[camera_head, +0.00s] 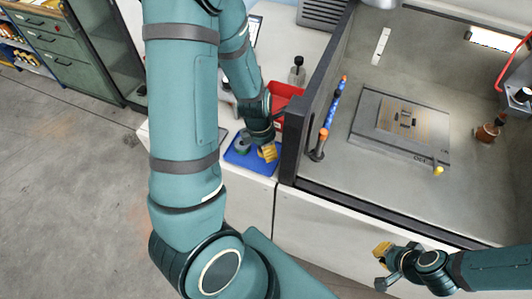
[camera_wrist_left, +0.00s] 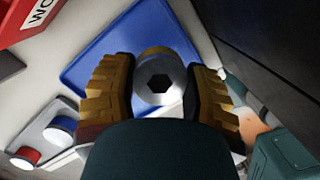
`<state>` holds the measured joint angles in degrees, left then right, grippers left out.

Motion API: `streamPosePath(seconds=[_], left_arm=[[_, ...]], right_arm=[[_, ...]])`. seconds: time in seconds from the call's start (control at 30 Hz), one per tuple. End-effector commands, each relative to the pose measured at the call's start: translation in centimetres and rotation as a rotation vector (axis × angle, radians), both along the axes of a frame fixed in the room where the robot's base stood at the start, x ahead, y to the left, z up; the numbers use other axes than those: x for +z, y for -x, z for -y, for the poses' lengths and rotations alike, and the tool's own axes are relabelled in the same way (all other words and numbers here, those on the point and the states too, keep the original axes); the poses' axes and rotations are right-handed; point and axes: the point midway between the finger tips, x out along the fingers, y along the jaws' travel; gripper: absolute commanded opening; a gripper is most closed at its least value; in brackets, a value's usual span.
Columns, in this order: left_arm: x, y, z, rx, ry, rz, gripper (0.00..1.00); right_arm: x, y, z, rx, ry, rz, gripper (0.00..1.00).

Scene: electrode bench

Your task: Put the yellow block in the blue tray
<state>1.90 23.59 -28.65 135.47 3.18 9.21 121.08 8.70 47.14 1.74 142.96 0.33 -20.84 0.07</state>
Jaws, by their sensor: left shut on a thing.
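The blue tray (camera_head: 240,162) lies on the white bench left of the dark-framed enclosure. It also shows in the left wrist view (camera_wrist_left: 105,48). My left gripper (camera_head: 267,152) is over the tray, its yellow fingers pointing down. I cannot make out a separate yellow block. My right gripper (camera_head: 382,252) has yellow fingertips and is in front of the bench; its opening is unclear.
A red bin (camera_head: 283,95) stands behind the tray, against the enclosure's dark frame (camera_head: 297,125). A bottle (camera_head: 297,72) stands further back. Red- and blue-topped containers (camera_wrist_left: 62,130) are near the tray. A grey plate (camera_head: 400,130) lies inside the enclosure.

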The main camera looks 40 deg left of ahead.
Motion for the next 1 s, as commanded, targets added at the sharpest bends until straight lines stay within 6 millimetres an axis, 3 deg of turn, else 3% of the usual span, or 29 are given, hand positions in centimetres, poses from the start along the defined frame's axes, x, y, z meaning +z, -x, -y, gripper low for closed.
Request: streamPosePath(seconds=[0.03, 0.17, 0.6, 0.63, 0.7, 1.0], left_arm=[[-1.2, 0.1, -0.1, 0.003, 0.0, -0.003, 0.06], [-2.5, 0.0, -0.1, 0.0, 0.0, -0.001, 0.06], [-3.0, 0.0, 0.0, -0.001, -0.001, 0.001, 0.06], [-3.1, 0.0, 0.0, 0.0, 0.0, 0.0, 0.56], [-3.0, 0.0, 0.0, 0.0, 0.0, 0.0, 0.79], [-2.9, 0.0, 0.0, 0.0, 0.0, 0.0, 0.79]], right_arm=[[-0.6, 0.0, 0.0, 0.0, 0.001, 0.0, 0.0], [-1.1, 0.0, -0.1, 0.0, 0.002, 0.0, 0.0], [-1.4, 0.0, -0.1, 0.0, 0.002, 0.0, 0.0], [-1.4, 0.0, -0.1, 0.0, 0.003, -0.001, 0.0], [-1.3, 0.0, -0.1, 0.0, 0.003, -0.001, 0.0], [-1.3, 0.0, -0.1, 0.0, 0.002, 0.0, 0.0]])
